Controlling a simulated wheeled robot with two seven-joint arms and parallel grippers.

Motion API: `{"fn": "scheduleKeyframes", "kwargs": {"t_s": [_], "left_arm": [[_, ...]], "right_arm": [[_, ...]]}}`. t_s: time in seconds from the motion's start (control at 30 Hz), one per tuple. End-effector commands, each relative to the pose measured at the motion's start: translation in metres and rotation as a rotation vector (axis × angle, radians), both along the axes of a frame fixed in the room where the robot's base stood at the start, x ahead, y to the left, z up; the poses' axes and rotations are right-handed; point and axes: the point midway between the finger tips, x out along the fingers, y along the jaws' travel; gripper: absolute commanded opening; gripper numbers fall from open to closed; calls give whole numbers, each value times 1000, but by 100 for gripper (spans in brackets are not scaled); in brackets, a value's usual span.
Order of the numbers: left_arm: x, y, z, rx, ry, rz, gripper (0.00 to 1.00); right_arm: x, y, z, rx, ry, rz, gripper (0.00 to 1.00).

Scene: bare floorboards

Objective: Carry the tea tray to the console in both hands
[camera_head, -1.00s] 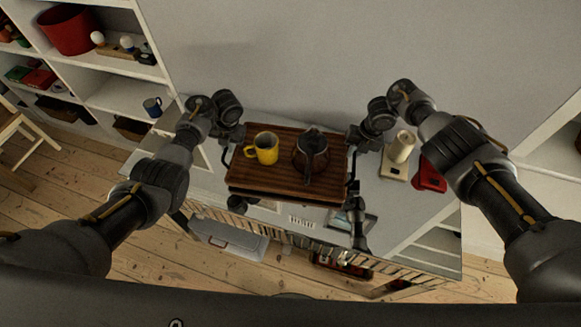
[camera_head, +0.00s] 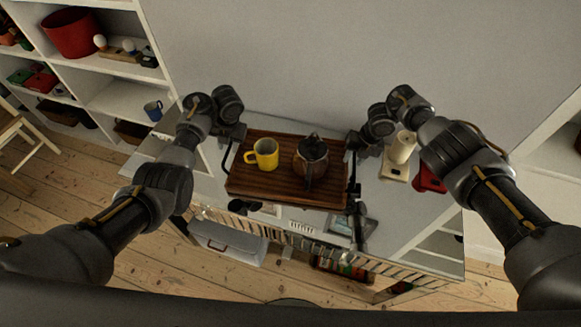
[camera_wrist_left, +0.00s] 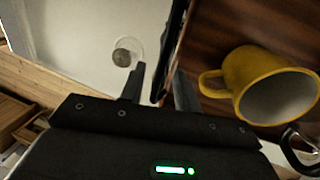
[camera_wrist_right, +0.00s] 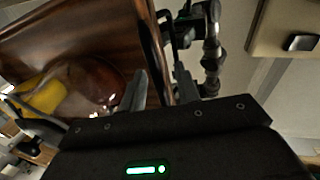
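The tea tray (camera_head: 270,191) is dark wood with black end handles. It is level or nearly so over the console (camera_head: 408,215); I cannot tell whether it touches the top. A yellow mug (camera_head: 265,154) and a dark teapot with a glassy body (camera_head: 312,157) stand upright on it. My left gripper (camera_head: 232,143) is at the tray's left handle; in the left wrist view its fingers (camera_wrist_left: 160,85) are on both sides of the black handle. My right gripper (camera_head: 353,143) is at the right handle, with its fingers (camera_wrist_right: 160,80) likewise around the bar.
A cream candle-like object on a base (camera_head: 398,155) and a red object (camera_head: 430,178) stand on the console right of the tray. A framed item (camera_head: 345,224) lies near its front edge. A wall is behind; a white shelf (camera_head: 115,97) stands at the left.

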Motion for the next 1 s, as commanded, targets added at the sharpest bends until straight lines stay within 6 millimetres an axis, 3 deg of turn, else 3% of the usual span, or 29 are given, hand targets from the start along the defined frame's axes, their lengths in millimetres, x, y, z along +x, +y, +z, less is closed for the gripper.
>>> {"fn": "scheduleKeyframes", "kwargs": {"t_s": [0.2, 0.4, 0.77, 1.0], "left_arm": [[2, -13, 50, -6, -3, -1, 32], [1, -14, 72, 6, -1, 2, 32], [0, -17, 83, 0, 3, 0, 32], [0, -17, 82, 0, 3, 0, 32]], "right_arm": [[0, 0, 0, 0, 0, 0, 32], [0, 0, 0, 1, 0, 0, 32], [0, 0, 1, 1, 0, 0, 32], [1, -4, 21, 4, -4, 1, 32]]}}
